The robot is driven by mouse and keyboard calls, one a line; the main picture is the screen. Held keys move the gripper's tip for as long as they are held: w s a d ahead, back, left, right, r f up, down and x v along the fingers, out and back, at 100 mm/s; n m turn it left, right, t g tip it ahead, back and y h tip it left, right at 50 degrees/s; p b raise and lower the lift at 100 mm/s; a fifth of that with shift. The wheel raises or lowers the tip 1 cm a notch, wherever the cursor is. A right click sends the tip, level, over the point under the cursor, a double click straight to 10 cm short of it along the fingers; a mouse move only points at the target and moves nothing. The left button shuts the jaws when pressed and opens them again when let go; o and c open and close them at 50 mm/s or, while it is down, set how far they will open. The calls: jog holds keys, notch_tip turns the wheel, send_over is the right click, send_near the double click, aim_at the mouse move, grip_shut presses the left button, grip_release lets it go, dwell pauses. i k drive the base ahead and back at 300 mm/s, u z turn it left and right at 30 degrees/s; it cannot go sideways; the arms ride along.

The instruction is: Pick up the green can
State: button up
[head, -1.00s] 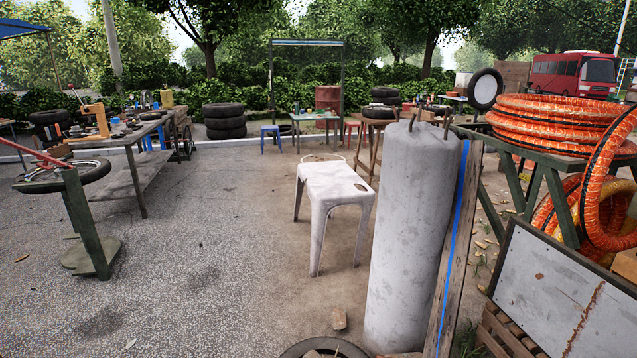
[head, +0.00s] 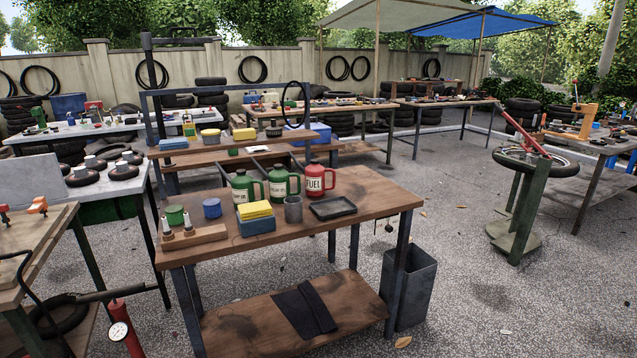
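Two green cans with handles and pale labels stand upright side by side on a wooden workbench (head: 365,200) in the head view. The left green can (head: 242,184) is behind a yellow and blue sponge stack (head: 256,222), which hides its lower part. The right green can (head: 284,186) is between it and a red can marked FUEL (head: 317,182). A small round green tin (head: 175,215) sits at the bench's left. My gripper is not in view.
The bench also holds a blue tin (head: 212,208), a grey metal cup (head: 293,209), a black tray (head: 333,208) and a wooden block with spark plugs (head: 194,238). A grey bin (head: 410,285) stands at its right. Open gravel lies further right.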

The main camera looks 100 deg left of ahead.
aim_at(242, 188)
jog(key=u, duration=4.3)
jog(key=k, duration=0.5)
jog(key=u, duration=1.05)
jog(key=i, duration=1.8)
jog(key=z, duration=1.3)
jog(key=i, duration=0.95)
jog(key=z, duration=0.9)
